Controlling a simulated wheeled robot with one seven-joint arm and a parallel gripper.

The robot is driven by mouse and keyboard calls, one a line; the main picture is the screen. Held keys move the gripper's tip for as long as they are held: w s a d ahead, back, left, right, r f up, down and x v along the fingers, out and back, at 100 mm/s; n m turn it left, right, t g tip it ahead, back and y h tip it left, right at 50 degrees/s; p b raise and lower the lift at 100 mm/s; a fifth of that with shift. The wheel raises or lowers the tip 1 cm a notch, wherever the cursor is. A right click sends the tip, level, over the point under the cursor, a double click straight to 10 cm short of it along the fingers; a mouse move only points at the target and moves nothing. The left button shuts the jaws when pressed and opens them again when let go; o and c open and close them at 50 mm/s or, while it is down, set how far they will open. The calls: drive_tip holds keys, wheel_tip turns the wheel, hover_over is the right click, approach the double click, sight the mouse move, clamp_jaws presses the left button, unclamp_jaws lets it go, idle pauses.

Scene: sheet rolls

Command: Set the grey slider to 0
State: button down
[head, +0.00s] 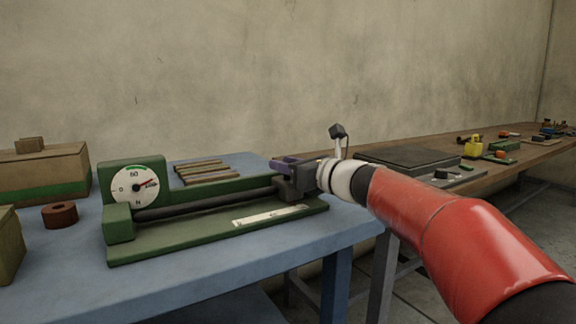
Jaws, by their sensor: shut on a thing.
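A green instrument (185,237) stands on the blue table. A dark rod (205,205) runs along the base to the right. A pale scale strip (270,215) lies on the base near the right end; its marks are too small to read. My gripper (290,178) is at the rod's right end, shut on the dark grey slider. The gripper partly hides the slider, so their edges are hard to tell apart.
A brown ring (60,214) and boxes (45,172) stand left of the instrument. Brown strips (205,171) lie behind it. A wooden bench (400,143) at the right holds a dark flat plate (407,158) and small items.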

drive_tip(key=s+a, duration=0.2)
drive_tip(key=a, duration=0.1)
drive_tip(key=s+a+b, duration=0.1)
drive_tip(key=s+a, duration=0.2)
drive_tip(key=a, duration=0.1)
drive_tip(key=s+a+b, duration=0.1)
drive_tip(key=s+a, duration=0.1)
drive_tip(key=a, duration=0.2)
drive_tip(key=shift+s+f, duration=0.1)
drive_tip(key=shift+s, duration=0.1)
drive_tip(key=c, duration=1.1)
unclamp_jaws()
drive_tip(key=shift+s+a, duration=0.1)
drive_tip(key=shift+a, duration=0.05)
drive_tip(key=shift+d, duration=0.25)
drive_tip(key=v, duration=0.7)
drive_tip(key=shift+s+d+b, duration=0.15)
drive_tip(key=shift+s+b, duration=0.05)
drive_tip(key=shift+b, duration=0.15)
